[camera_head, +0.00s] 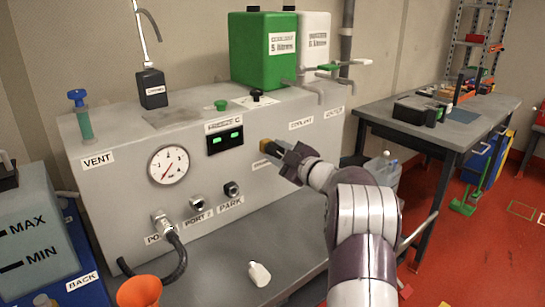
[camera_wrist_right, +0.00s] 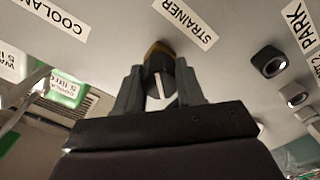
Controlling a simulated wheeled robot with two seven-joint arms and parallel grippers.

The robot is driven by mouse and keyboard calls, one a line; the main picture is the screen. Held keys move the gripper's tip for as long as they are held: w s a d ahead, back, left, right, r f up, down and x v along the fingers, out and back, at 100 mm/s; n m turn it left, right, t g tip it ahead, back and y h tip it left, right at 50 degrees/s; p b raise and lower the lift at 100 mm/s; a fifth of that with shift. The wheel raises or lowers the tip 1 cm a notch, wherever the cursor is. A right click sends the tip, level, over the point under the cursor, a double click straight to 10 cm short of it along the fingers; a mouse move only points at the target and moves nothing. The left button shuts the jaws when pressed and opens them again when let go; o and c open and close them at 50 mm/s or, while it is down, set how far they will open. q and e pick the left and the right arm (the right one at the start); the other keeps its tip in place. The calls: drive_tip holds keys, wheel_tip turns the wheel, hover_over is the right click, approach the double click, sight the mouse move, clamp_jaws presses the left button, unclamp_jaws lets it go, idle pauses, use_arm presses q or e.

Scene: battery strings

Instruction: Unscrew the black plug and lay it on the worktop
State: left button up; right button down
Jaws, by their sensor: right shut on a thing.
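The black plug (camera_wrist_right: 159,78) sits on the front of the grey cabinet below the STRAINER label (camera_wrist_right: 184,22) in the right wrist view. It has a white line on its face and a brass-coloured part behind it. My right gripper (camera_wrist_right: 160,93) is shut on the plug, one finger on each side. In the head view my right gripper (camera_head: 279,150) reaches the cabinet front and hides most of the plug. The worktop (camera_head: 222,256) is the grey surface below the cabinet front. My left gripper is not in view.
A white bottle (camera_head: 259,274) lies on the worktop, and an orange funnel-like thing (camera_head: 139,292) is at its front left. A black hose (camera_head: 178,262) hangs from a left port. The gauge (camera_head: 168,166) and PARK port (camera_head: 231,189) are left of my gripper. Worktop between hose and bottle is clear.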

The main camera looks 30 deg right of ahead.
drive_tip(key=shift+f+n+b, duration=0.1)
drive_tip(key=shift+n+b, duration=0.3)
drive_tip(key=shift+n, duration=0.2)
drive_tip(key=c, duration=0.6)
unclamp_jaws()
drive_tip(key=shift+s+d+b, duration=0.2)
drive_tip(key=shift+s+b, duration=0.1)
drive_tip(key=shift+s, duration=2.25)
